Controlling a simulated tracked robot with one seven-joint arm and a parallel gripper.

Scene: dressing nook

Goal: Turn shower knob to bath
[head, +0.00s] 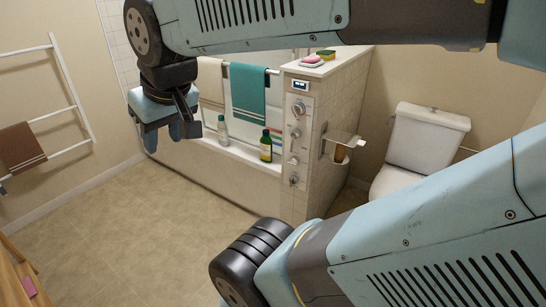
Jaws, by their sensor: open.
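A vertical metal shower panel (298,145) is on the end of the tiled half wall, right of the bathtub (215,165). It carries a small display at the top and several round knobs below, including a large upper knob (299,109), a middle knob (296,133) and a low fitting (293,180). I cannot tell which one is the shower knob, or read its setting. My gripper (170,138) is open and appears empty. It points down at the upper left, well left of the panel and apart from it in the picture.
A green bottle (266,147) and a pale bottle (223,130) stand on the tub edge. A teal towel (248,95) hangs behind. A paper holder (342,145) juts out right of the panel, near the toilet (425,140). Floor (130,215) in front is clear.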

